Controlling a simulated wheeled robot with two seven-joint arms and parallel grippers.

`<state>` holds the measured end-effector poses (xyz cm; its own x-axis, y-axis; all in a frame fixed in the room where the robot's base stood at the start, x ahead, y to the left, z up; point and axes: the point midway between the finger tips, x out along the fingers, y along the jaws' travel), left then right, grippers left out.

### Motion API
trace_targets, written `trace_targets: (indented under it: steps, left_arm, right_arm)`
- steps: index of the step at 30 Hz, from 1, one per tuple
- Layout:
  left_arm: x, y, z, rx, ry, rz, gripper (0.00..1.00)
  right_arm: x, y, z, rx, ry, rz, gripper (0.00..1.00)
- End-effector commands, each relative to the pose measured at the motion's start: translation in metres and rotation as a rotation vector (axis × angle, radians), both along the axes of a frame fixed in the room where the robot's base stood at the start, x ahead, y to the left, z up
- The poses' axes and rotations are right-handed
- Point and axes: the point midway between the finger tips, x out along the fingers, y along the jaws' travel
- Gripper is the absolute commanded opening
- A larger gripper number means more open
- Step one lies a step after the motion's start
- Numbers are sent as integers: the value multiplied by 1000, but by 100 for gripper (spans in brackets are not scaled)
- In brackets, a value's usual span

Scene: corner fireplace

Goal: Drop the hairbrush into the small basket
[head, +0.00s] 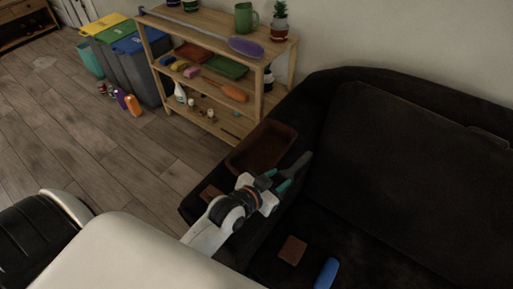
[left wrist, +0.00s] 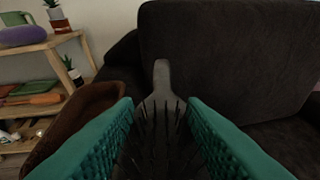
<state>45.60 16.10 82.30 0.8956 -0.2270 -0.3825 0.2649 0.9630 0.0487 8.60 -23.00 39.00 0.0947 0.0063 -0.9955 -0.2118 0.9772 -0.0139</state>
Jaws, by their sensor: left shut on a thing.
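My left gripper (head: 278,184), with teal fingers, is shut on a dark grey hairbrush (head: 300,164) above the sofa's near arm. In the left wrist view the hairbrush (left wrist: 160,100) lies between the two fingers, bristles toward the camera and handle pointing away. The small brown basket (head: 262,148) sits on the sofa arm, just beyond and left of the gripper. The basket (left wrist: 75,120) also shows at the left of the left wrist view, partly hidden by a finger. The hairbrush is beside the basket, not over it. My right gripper is out of view.
The black sofa (head: 400,160) fills the right side. A brown block (head: 292,250) and a blue object (head: 327,272) lie on its seat. A wooden shelf (head: 190,100) with several items stands behind the basket.

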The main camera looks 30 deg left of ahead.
Motion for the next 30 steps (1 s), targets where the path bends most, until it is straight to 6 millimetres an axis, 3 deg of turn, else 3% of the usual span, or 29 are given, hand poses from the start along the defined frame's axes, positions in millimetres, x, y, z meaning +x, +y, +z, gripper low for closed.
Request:
trace_targets:
  steps: [1,6,12,19,23,30]
  left_arm:
    - [21,8,-1,11,-5,-23,14]
    - [82,53,-12,12,-5,-40,14]
    - [130,112,-6,6,-4,6,14]
    - [153,148,2,2,-3,44,14]
    - [155,152,-1,0,-1,50,14]
    - [155,152,-23,-1,-1,50,14]
  right_arm:
    - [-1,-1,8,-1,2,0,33]
    - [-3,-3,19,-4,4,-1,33]
    - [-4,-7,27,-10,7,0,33]
    - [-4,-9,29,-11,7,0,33]
    - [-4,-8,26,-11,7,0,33]
    - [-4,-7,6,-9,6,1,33]
